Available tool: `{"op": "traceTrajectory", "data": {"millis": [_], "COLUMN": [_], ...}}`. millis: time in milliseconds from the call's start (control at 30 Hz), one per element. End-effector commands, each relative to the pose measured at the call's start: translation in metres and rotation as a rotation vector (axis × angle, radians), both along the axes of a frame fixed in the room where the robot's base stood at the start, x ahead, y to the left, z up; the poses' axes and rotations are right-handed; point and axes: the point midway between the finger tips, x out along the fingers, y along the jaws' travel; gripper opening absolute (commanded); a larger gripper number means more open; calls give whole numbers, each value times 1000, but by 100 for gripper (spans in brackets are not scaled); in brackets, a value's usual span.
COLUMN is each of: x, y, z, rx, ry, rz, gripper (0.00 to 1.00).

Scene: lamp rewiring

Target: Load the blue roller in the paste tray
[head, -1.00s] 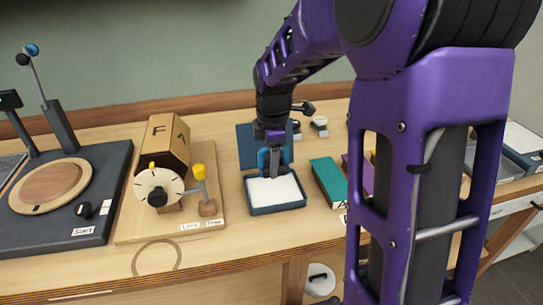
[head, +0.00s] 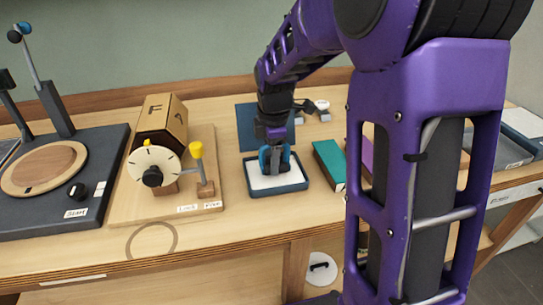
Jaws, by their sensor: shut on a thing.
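The paste tray (head: 278,192) is a shallow dark blue tray with a white filling, on the bench in the middle of the head view. My gripper (head: 275,157) points down over the back part of the tray. It is shut on the blue roller (head: 264,158), whose blue parts show at the gripper's tip. The roller's lower end is at or just above the white paste; I cannot tell whether it touches. My gripper hides most of the roller.
A dark blue mat (head: 246,128) lies behind the tray. A teal block (head: 329,163) is close on the right. A wooden fixture with a white dial (head: 155,166) and yellow-tipped lever stands left. A dark turntable base (head: 100,205) is farther left. My arm hides the right side.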

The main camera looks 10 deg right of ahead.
Motion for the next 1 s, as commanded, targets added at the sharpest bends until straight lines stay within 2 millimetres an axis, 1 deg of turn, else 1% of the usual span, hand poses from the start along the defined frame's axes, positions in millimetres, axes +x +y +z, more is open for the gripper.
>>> {"op": "traceTrajectory", "data": {"millis": [333, 1000], "x": [0, 0], "y": [0, 0], "z": [0, -8], "rx": [0, 0], "ry": [-1, -1], "rz": [0, 0], "gripper": [16, 16]}}
